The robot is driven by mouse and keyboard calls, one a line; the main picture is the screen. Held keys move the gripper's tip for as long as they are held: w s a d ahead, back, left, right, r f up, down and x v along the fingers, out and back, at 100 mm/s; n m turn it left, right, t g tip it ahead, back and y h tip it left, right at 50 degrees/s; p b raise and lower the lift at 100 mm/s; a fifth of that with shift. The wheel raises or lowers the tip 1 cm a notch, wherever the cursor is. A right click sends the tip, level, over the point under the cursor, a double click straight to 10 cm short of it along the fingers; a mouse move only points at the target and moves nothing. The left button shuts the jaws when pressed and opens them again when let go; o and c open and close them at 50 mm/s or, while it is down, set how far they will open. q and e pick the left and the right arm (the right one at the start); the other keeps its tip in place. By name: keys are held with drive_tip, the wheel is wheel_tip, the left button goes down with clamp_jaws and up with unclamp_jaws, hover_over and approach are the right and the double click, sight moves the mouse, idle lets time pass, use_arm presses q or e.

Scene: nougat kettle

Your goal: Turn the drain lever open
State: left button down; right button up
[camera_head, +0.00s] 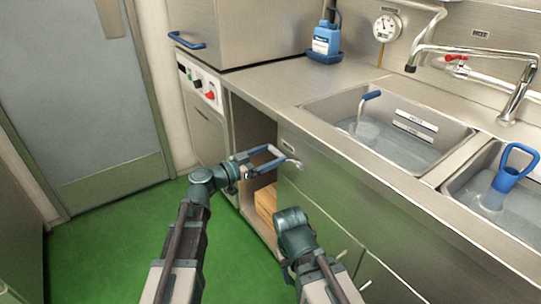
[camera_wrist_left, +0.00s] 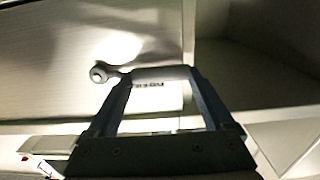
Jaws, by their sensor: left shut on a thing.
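The drain lever (camera_head: 293,164) is a small metal handle on the front of the sink counter, just below its edge. My left gripper (camera_head: 278,153) has blue-edged fingers and reaches the lever from the left. In the left wrist view the lever's pale bar (camera_wrist_left: 160,73) lies across between the fingertips, and its round end (camera_wrist_left: 99,74) sticks out to the left. The left gripper is shut on the lever. A small label (camera_wrist_left: 150,85) shows behind it; I cannot read it. My right arm is low at the middle, and its fingers do not show.
An open cabinet bay (camera_head: 250,130) is below the counter, with a wooden item (camera_head: 266,201) inside. Two water-filled basins sit above right; the nearer holds a blue-handled tool (camera_head: 508,178). A blue bottle (camera_head: 326,40) stands at the back. Green floor (camera_head: 115,235) is clear on the left.

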use_arm(q)
drive_tip(key=shift+r, duration=0.15)
